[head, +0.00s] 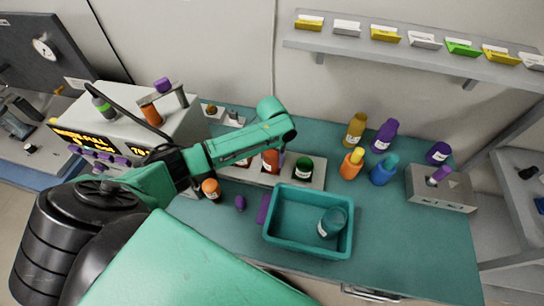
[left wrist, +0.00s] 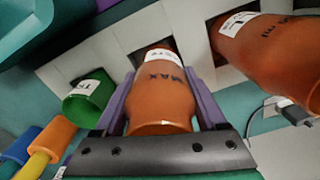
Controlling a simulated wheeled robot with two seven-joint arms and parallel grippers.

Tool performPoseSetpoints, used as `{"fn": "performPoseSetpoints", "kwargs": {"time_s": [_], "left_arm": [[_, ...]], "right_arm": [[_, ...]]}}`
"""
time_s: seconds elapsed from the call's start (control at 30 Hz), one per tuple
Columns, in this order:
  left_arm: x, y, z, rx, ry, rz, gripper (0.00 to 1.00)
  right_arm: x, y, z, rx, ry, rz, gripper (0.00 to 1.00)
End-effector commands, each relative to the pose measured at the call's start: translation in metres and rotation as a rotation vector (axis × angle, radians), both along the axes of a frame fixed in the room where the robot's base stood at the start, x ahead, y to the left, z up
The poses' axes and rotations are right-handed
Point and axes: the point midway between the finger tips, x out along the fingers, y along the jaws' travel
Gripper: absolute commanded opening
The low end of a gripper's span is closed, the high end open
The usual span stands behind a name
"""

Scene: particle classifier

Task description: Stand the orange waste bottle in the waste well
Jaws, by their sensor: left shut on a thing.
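My left gripper (left wrist: 163,105) is shut on the orange bottle (left wrist: 160,90), with one purple finger on each side. The bottle has a white label and dark lettering. Its far end meets a square opening in the pale rack (left wrist: 100,60); how deep it sits is hidden. In the head view the gripper (head: 272,160) is over the rack (head: 318,180), and the orange bottle (head: 270,162) shows beneath the wrist. A second orange bottle (left wrist: 275,60) stands in the neighbouring opening, and a green bottle (left wrist: 88,95) is on the other side. My right gripper is not in view.
A teal tray (head: 280,242) with a teal jar (head: 331,222) lies in front of the rack. Several coloured bottles, including a yellow one (head: 355,130), stand at the right. An orange-topped bottle (head: 211,189) and a purple object (head: 240,203) lie near my left arm.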

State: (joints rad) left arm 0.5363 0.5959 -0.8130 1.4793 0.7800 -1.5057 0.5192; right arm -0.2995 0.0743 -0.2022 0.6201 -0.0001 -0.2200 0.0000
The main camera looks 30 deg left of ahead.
Motion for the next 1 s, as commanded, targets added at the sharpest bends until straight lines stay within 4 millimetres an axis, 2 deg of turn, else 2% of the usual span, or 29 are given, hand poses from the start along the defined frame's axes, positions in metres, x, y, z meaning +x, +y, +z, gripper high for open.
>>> {"fn": "performPoseSetpoints", "kwargs": {"time_s": [0.1,0.13,0.2,0.43,0.53,0.67,0.9,1.0], "left_arm": [[0.000,0.000,-0.003,-0.001,0.000,0.000,0.17],[0.000,0.000,-0.003,-0.001,0.000,0.000,0.77],[0.000,0.000,-0.002,-0.001,0.000,0.000,1.00],[0.000,0.000,-0.001,0.000,0.000,0.000,1.00],[0.001,0.000,0.007,0.000,-0.002,0.000,1.00],[0.001,0.000,0.035,-0.001,-0.005,-0.001,1.00],[0.001,0.000,0.098,-0.002,-0.004,0.000,1.00],[0.001,0.000,0.114,-0.001,-0.001,0.000,1.00]], "right_arm": [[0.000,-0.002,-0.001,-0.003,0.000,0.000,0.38],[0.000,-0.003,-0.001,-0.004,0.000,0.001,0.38],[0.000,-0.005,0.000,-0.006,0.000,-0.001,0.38],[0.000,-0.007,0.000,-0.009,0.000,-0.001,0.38],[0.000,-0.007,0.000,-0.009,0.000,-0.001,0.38],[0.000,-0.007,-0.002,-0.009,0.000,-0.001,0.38],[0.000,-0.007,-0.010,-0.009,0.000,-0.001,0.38],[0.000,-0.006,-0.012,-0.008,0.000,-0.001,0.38]]}}
